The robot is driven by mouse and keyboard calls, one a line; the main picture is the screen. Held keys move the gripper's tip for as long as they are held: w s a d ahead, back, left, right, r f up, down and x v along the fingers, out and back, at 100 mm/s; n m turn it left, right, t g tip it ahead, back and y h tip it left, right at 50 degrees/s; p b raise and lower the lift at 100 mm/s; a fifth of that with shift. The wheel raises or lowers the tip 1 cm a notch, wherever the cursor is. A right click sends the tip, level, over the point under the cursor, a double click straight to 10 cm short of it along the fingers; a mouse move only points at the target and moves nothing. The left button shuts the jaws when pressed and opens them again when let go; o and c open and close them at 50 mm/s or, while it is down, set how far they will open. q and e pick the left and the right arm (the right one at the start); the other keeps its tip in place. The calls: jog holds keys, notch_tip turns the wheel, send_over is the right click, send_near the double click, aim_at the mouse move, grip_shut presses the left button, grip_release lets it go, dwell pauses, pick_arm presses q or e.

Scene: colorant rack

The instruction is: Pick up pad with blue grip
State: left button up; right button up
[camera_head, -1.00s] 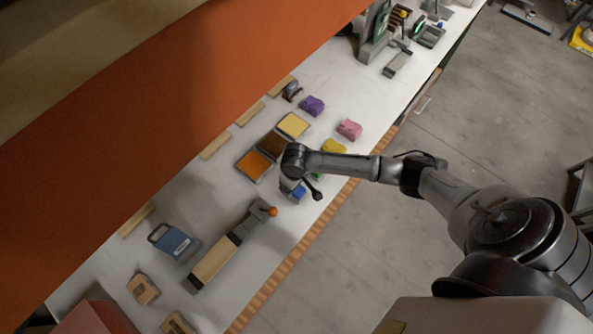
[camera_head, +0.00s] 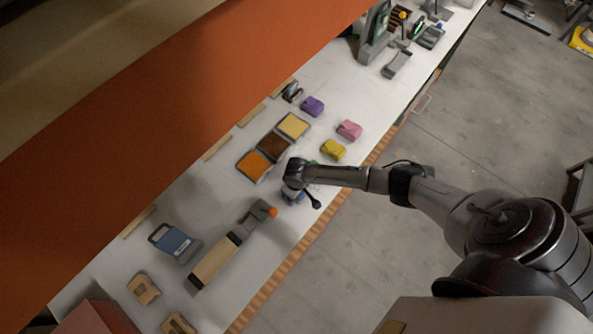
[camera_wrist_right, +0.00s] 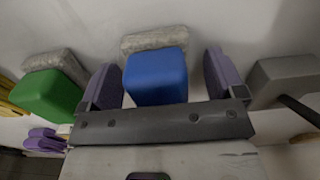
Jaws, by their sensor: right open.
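The pad with the blue grip (camera_wrist_right: 156,77) stands on the white bench, its grey pad part (camera_wrist_right: 155,40) showing beyond the grip in the right wrist view. My right gripper (camera_wrist_right: 163,70) is open, with one purple finger on each side of the blue grip. Gaps show between the fingers and the grip. In the head view my right gripper (camera_head: 298,192) is over the bench and mostly hides the blue pad. My left gripper is not in view.
A pad with a green grip (camera_wrist_right: 48,96) is just left in the wrist view, and a grey block (camera_wrist_right: 282,78) is right. Yellow (camera_head: 333,149), pink (camera_head: 349,130) and purple (camera_head: 312,106) pads and a tray of orange powder (camera_head: 254,165) lie farther along the bench.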

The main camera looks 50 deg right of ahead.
jog(key=shift+c, duration=0.2)
jog(key=c, duration=1)
jog(key=shift+r, duration=0.1)
jog(key=shift+r, duration=0.45)
notch_tip(320, 180, up, 3)
jog(key=s+d+r, duration=0.1)
jog(key=s+r, duration=0.1)
jog(key=s, duration=0.1)
jog(key=s+d+r, duration=0.2)
jog(key=s, duration=0.2)
jog(key=s+d+r, duration=0.2)
jog(key=s+r, duration=0.1)
jog(key=shift+s, duration=0.25)
